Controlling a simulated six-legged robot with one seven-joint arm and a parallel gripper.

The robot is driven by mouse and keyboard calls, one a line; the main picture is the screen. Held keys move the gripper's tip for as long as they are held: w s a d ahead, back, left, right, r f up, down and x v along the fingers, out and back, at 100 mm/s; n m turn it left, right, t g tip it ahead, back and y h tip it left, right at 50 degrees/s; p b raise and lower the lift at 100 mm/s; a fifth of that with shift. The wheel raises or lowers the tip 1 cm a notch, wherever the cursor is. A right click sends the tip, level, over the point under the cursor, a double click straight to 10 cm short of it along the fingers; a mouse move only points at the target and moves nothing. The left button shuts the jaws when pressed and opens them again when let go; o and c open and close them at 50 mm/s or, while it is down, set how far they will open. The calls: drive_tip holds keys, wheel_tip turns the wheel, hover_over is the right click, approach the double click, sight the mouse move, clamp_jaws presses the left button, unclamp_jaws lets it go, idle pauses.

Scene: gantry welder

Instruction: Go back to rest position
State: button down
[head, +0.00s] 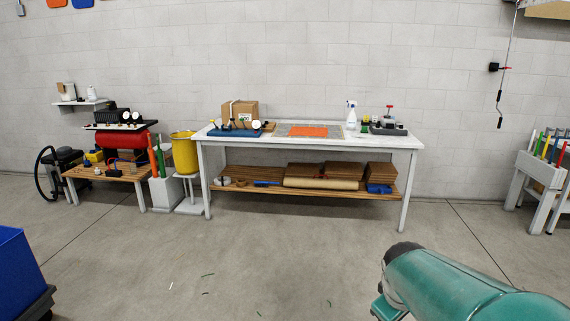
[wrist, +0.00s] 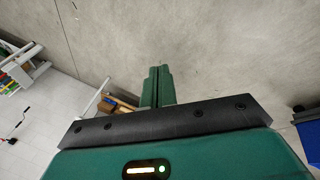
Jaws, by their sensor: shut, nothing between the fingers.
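My gripper (wrist: 159,84) shows in the wrist view as two green fingers side by side, pressed together with nothing between them. It points out over bare grey floor. In the head view a teal part of my arm reaches in from the lower right corner; the fingers cannot be made out there. The arm is apart from the workbench and touches nothing that I can see.
A white workbench (head: 340,143) stands against the back wall, with a low wooden table (head: 75,173) to its left. A blue bin (head: 18,270) is at the lower left. A white rack (head: 540,172) stands at the right. The floor between is mostly clear, with small scraps.

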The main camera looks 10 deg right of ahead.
drive_tip(key=s+a+r+m+t+y, duration=0.1)
drive_tip(key=s+a+r, duration=0.2)
drive_tip(key=a, duration=0.6)
drive_tip(key=s+a+r+m+t+y, duration=0.1)
drive_tip(key=s+a+r+m+y, duration=0.1)
drive_tip(key=a, duration=0.7)
drive_tip(key=shift+s+a+r+t, duration=0.3)
drive_tip(key=shift+s+r, duration=0.5)
drive_tip(key=shift+s, duration=0.4)
